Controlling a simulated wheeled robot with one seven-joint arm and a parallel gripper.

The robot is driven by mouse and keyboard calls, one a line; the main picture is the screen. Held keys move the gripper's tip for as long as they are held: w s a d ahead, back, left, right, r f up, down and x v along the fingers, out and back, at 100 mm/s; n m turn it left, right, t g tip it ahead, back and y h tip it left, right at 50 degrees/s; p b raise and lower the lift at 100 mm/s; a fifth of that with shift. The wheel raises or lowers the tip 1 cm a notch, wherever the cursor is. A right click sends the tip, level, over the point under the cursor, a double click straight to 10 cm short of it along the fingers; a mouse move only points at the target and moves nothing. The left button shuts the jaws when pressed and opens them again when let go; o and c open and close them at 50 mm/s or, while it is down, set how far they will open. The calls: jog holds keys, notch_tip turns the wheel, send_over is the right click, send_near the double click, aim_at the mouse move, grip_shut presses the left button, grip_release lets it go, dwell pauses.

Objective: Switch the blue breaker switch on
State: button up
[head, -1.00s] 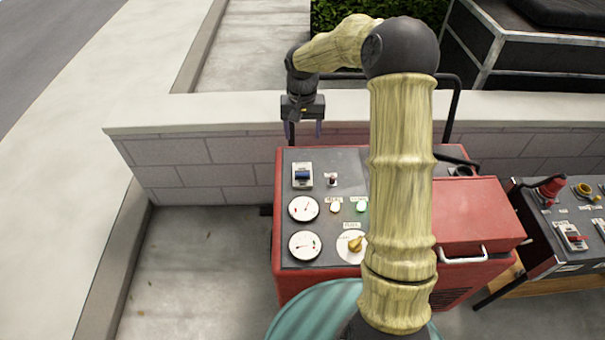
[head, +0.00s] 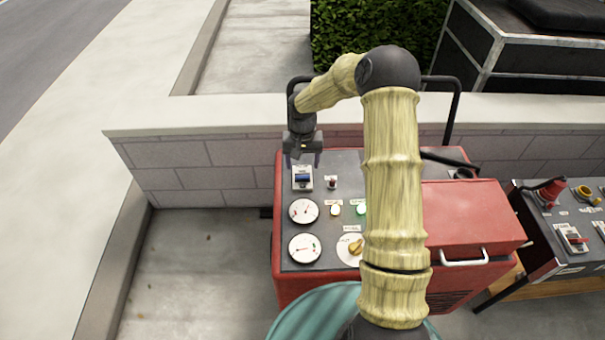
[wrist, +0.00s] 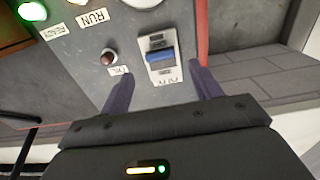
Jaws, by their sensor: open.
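The blue breaker switch (head: 303,179) sits in a pale plate at the upper left of the red machine's dark control panel (head: 328,183). In the wrist view the blue switch (wrist: 160,57) shows between my fingers, a little beyond their tips. My gripper (head: 302,162) points down just above and behind the switch in the head view. In the wrist view my gripper (wrist: 162,83) is open and empty, with one finger on each side of the switch plate. I cannot tell the switch's position for certain.
A small dark red knob (wrist: 109,58) is beside the switch. Gauges (head: 304,210), lit lamps (head: 335,210) and a yellow rotary knob (head: 355,247) lie lower on the panel. A block wall (head: 190,165) stands behind the machine. Another panel (head: 570,235) is at the right.

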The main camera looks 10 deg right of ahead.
aim_at(303, 178)
notch_tip(303, 178, down, 6)
dwell(0.4)
jog(key=c, duration=1)
